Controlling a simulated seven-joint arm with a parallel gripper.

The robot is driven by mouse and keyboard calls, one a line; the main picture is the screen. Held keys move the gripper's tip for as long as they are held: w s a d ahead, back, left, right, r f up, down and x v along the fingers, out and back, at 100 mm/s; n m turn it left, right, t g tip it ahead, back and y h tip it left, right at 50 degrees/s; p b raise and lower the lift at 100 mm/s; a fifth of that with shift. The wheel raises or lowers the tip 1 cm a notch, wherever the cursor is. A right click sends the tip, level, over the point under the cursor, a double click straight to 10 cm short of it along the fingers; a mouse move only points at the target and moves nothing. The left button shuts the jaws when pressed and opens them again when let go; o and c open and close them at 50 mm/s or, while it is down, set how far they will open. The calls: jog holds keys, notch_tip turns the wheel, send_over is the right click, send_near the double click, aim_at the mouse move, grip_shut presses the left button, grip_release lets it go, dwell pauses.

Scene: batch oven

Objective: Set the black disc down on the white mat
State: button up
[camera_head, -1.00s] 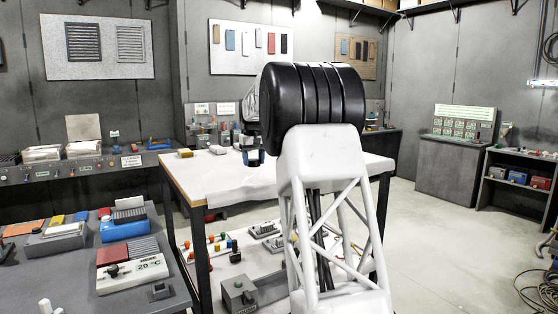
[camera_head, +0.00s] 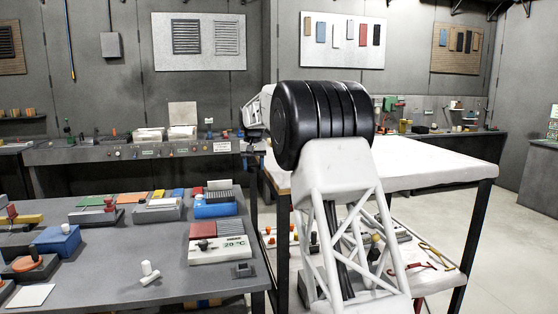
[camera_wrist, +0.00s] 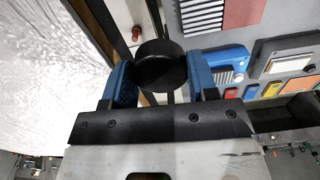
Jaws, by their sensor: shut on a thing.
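My gripper (camera_wrist: 158,80) is in the wrist view, its two blue fingers shut on the sides of the black disc (camera_wrist: 160,66). The disc is held in the air, clear of any surface. In the head view the gripper is mostly hidden behind my arm, and I cannot make out the disc. A small flat white square (camera_head: 30,296), which looks like the white mat, lies at the near left of the grey table, far to the left of my gripper. Its top looks bare.
The grey table (camera_head: 185,283) also carries a white block with a 20 °C display (camera_head: 219,249), a small white peg piece (camera_head: 149,271), a blue box (camera_head: 57,240) and several coloured blocks. A white-topped table (camera_head: 430,160) stands right, with a gap between the tables.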

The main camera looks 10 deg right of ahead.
jog(key=w+a+f, duration=0.1)
jog(key=a+f, duration=0.2)
jog(key=a, duration=0.7)
jog(key=a+f, duration=0.2)
jog(key=a, duration=0.8)
jog(key=n, duration=0.2)
send_over(31, 295)
notch_tip(31, 295, down, 17)
jog(key=shift+f, duration=0.15)
jog(key=shift+f, duration=3.4)
jog(key=shift+f, duration=0.6)
jog(key=o, duration=1.1)
